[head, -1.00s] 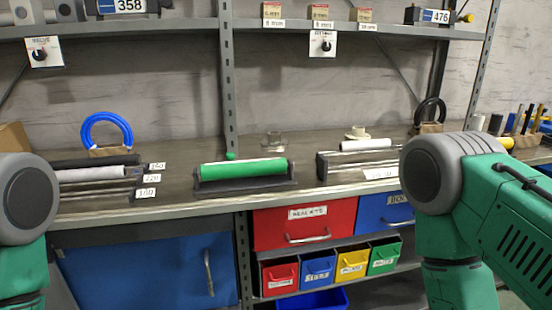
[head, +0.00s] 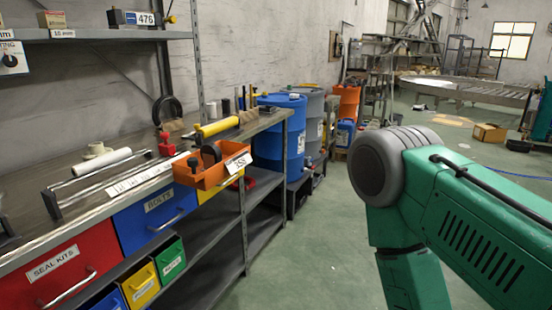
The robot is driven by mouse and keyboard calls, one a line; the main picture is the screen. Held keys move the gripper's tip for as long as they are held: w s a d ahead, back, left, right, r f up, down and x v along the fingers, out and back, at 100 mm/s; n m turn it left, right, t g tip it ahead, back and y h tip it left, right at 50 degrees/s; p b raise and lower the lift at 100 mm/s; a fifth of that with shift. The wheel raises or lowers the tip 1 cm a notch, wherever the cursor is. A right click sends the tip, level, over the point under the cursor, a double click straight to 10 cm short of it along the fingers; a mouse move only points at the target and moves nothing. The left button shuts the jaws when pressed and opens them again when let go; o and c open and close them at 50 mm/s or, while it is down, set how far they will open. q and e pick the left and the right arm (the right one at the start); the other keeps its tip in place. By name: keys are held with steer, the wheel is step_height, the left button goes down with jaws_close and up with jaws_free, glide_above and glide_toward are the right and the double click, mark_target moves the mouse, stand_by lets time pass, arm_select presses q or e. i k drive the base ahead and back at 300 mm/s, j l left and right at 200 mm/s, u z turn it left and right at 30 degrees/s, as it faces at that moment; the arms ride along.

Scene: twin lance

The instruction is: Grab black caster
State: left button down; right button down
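An orange bin (head: 206,178) stands at the front edge of the workbench, with a label card at its right end. Dark parts sit in it, including a round black wheel-like piece (head: 210,154) that may be the black caster; its lower part is hidden by the bin wall. Neither gripper is in view. Only the green and grey upper links of my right arm show at the right, well away from the bin.
The workbench (head: 80,220) runs along the left with rods, a yellow cylinder (head: 217,127) and a black ring (head: 167,109) on it. Drawers sit below. Blue barrel (head: 279,135) and grey barrel (head: 311,115) stand beyond its end. Floor (head: 310,250) before the bench is clear.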

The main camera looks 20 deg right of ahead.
mark_target(210, 154)
steer(key=i+j+z, duration=0.2)
steer(key=i+z, duration=0.25)
steer(key=i+j+z, duration=0.3)
steer(key=z, duration=0.15)
steer(key=i, duration=0.1)
